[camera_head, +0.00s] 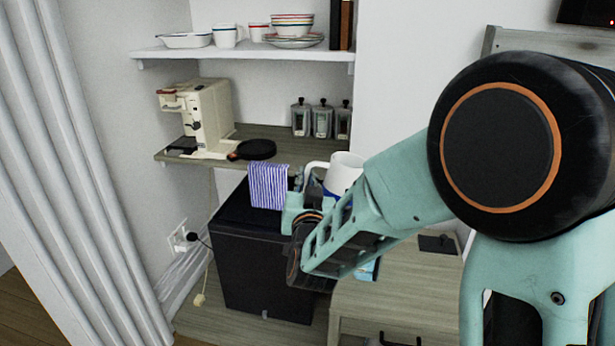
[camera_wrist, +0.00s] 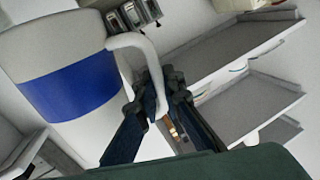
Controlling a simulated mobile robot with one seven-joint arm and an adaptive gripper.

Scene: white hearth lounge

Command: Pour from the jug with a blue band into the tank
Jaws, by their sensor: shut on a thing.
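The white jug with a blue band (camera_wrist: 72,88) fills the left of the wrist view. My gripper (camera_wrist: 162,95) is shut on its white handle (camera_wrist: 133,42). In the head view the jug (camera_head: 345,170) is held over the black cabinet, in front of the shelf, with its lower part hidden behind my arm. It looks close to upright there. I cannot see inside it. A cream coffee machine (camera_head: 208,112) stands on the lower shelf at the left, apart from the jug. I cannot make out a separate tank clearly.
The lower shelf (camera_head: 285,146) also bears a black pan (camera_head: 255,149) and several small jars (camera_head: 322,120). A striped towel (camera_head: 267,186) hangs at the black cabinet (camera_head: 262,262). The upper shelf (camera_head: 250,53) with crockery overhangs the machine. A wooden table (camera_head: 395,300) is at the right.

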